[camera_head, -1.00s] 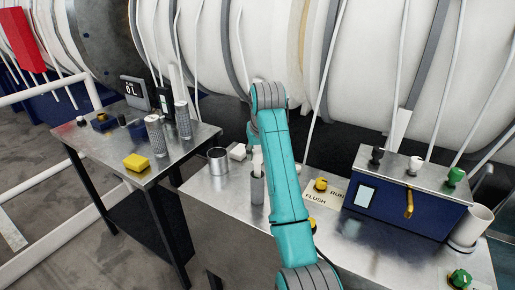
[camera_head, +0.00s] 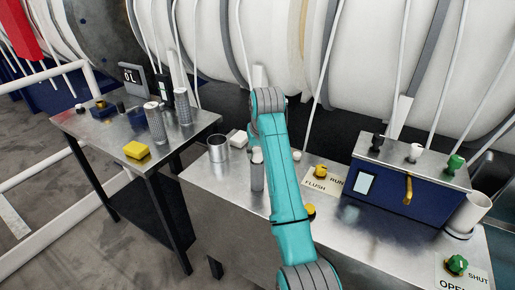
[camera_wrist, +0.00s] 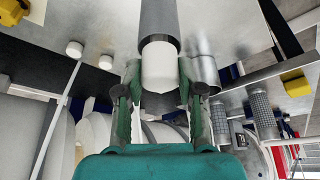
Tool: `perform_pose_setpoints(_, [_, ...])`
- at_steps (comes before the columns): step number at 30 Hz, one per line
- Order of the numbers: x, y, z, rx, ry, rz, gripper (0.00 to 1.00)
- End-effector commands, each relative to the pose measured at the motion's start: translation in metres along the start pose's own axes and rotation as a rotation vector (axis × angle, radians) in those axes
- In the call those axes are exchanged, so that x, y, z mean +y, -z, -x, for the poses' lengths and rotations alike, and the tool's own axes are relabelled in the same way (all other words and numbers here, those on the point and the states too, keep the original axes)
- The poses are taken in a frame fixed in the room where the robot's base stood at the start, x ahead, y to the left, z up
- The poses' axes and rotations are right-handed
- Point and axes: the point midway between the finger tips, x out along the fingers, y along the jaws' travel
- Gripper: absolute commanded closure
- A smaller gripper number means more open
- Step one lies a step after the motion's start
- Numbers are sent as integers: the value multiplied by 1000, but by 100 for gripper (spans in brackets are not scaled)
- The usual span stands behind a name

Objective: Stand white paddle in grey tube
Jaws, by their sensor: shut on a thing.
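The grey tube (camera_head: 257,178) stands upright on the near metal bench, just left of my arm. The white paddle (camera_head: 257,156) is upright with its lower part inside the tube and a short white end above the rim. In the wrist view the paddle's rounded white end (camera_wrist: 159,68) sticks out of the dark tube (camera_wrist: 158,22). My gripper (camera_wrist: 159,76) has one finger on each side of this end and is shut on it. In the head view my arm hides the gripper. The paddle's lower end is hidden inside the tube.
A yellow knob (camera_head: 320,171) and a blue control box (camera_head: 405,190) are to the right. A second table with a yellow sponge (camera_head: 137,150) is at left.

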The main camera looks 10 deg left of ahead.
Motion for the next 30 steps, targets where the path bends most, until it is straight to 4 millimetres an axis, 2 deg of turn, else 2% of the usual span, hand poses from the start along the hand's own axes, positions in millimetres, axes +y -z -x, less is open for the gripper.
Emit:
perform_pose_setpoints(13, [0, -1, -2, 0, 0, 0, 86])
perform_pose_setpoints(14, [0, -1, -2, 0, 0, 0, 55])
perform_pose_setpoints(16, [0, -1, -2, 0, 0, 0, 38])
perform_pose_setpoints(17, [0, -1, -2, 0, 0, 0, 33])
perform_pose_setpoints(26, [0, -1, -1, 0, 0, 0, 33])
perform_pose_setpoints(30, [0, 0, 9, 1, 0, 0, 33])
